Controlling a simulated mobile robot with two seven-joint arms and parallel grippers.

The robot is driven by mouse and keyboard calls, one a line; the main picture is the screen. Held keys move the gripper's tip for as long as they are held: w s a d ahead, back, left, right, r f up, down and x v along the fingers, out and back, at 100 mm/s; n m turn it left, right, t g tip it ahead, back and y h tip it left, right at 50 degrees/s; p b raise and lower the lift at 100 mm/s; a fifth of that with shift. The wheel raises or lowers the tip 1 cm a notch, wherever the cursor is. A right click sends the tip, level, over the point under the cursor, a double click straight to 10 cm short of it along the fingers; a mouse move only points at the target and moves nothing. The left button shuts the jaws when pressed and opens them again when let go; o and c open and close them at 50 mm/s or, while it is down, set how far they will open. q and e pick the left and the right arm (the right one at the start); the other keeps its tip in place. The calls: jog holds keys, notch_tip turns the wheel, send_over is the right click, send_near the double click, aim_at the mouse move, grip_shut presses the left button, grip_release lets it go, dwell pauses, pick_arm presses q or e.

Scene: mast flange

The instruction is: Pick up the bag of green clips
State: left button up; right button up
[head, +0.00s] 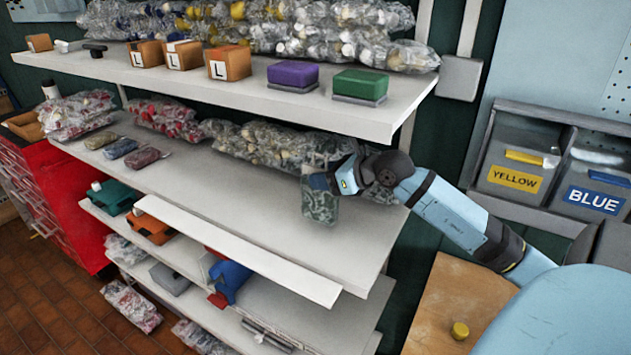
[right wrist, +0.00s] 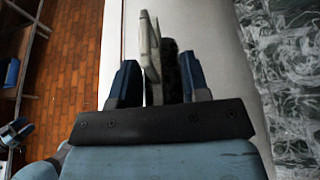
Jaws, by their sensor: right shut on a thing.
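My right gripper (head: 318,182) reaches in from the right over the middle shelf and is shut on a bag of dull green clips (head: 320,203). The bag hangs down from the fingers in front of the clear bags; I cannot tell whether its bottom edge touches the shelf. In the right wrist view the two dark blue fingers (right wrist: 160,85) stand on either side of the upright, pale-edged bag (right wrist: 152,55). My left gripper is not in view.
Clear bags (head: 265,143) line the back of the middle shelf (head: 235,200). Several small bags (head: 120,149) lie at its left. The upper shelf (head: 200,82) carries orange, purple and green boxes above. YELLOW and BLUE bins (head: 515,178) stand at right. The shelf's front middle is clear.

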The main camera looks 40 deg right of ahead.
jog(key=s+d+b, duration=0.3)
jog(key=s+d, duration=0.1)
jog(key=s, duration=1.1)
jog(key=shift+d, duration=0.2)
jog(key=shift+r, duration=0.1)
